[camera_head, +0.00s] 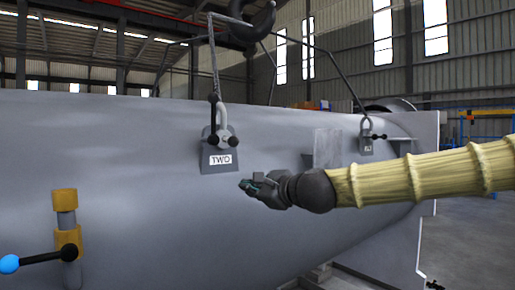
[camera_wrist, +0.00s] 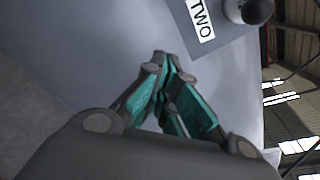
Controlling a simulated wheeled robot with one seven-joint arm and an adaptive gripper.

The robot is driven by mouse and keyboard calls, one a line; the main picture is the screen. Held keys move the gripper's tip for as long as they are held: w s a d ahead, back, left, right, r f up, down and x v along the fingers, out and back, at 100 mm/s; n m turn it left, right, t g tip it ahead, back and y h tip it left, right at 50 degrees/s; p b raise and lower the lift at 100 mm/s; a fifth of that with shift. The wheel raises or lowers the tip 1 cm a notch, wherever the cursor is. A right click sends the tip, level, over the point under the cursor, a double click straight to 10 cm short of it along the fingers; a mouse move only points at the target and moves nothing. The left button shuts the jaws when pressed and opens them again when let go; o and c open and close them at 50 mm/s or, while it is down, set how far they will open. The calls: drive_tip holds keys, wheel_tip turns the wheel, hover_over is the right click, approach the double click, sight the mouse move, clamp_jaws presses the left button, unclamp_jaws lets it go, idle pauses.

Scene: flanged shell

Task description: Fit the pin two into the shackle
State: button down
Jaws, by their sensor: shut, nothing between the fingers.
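A light grey shackle (camera_head: 222,116) stands at the lug plate labelled TWO (camera_head: 218,160) on the big grey shell. A dark pin-like part with round ends (camera_head: 233,141) shows at the shackle's lower end; I cannot tell whether it passes through. My gripper (camera_head: 247,185) is to the lower right of the TWO plate, apart from it, shut and empty. In the wrist view my gripper's fingertips (camera_wrist: 165,62) are together. The TWO plate (camera_wrist: 190,35) shows at the top there, with a dark ball (camera_wrist: 256,10) beside its label.
The grey shell (camera_head: 130,200) fills most of the view. A sling leads up to a dark crane hook (camera_head: 255,22). Another shackle (camera_head: 366,134) sits farther right.

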drive_tip(key=m+t+y, duration=0.1)
approach(237, 142)
drive_tip(key=shift+p+x, duration=0.35)
drive_tip(key=shift+x, duration=3.1)
drive_tip(key=shift+x, duration=1.45)
